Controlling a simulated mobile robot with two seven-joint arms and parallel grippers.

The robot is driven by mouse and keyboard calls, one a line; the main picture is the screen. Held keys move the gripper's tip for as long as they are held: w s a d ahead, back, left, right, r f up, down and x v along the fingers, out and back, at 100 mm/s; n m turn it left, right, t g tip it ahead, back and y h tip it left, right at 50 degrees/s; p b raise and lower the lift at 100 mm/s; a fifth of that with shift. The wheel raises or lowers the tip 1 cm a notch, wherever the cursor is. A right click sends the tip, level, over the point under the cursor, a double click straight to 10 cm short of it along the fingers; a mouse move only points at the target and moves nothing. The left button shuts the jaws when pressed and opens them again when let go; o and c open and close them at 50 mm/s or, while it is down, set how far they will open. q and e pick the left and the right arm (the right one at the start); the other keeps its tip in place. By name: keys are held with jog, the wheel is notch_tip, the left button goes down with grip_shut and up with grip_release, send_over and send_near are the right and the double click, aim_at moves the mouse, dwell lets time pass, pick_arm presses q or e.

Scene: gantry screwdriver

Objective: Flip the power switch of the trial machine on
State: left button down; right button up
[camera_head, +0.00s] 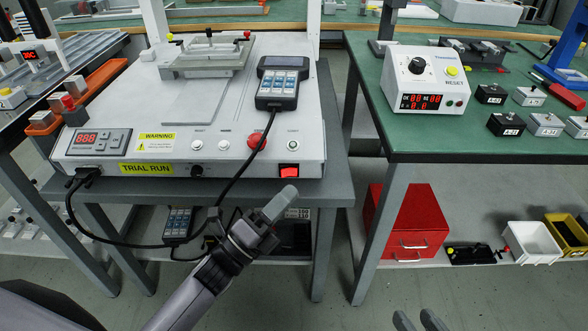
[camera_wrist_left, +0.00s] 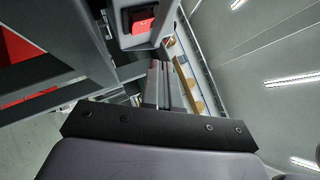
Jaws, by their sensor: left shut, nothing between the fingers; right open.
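The trial machine (camera_head: 200,110) is a white box on a grey table, with a yellow TRIAL RUN label on its front. Its power switch (camera_head: 289,171) is a red rocker in a black frame at the front's lower right; it also shows at the top of the left wrist view (camera_wrist_left: 142,22). I cannot tell the rocker's position for sure. My left gripper (camera_head: 283,200) is shut and empty, with its fingertips just below and in front of the switch, apart from it as far as I see. My right gripper (camera_head: 418,321) is open and empty at the bottom edge.
A handheld panel (camera_head: 278,83) lies on the machine, its black cable hanging past the front. A red stop button (camera_head: 256,141) sits left of the switch. A green table (camera_head: 440,130) with a torque controller (camera_head: 424,80) stands right. A red toolbox (camera_head: 407,222) is below it.

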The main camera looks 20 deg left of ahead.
pick_arm(q)
jog(key=shift+s+d, duration=0.15)
jog(key=shift+s, duration=0.9)
pick_arm(e)
jog(key=shift+r, duration=0.45)
jog(key=shift+a, duration=0.1)
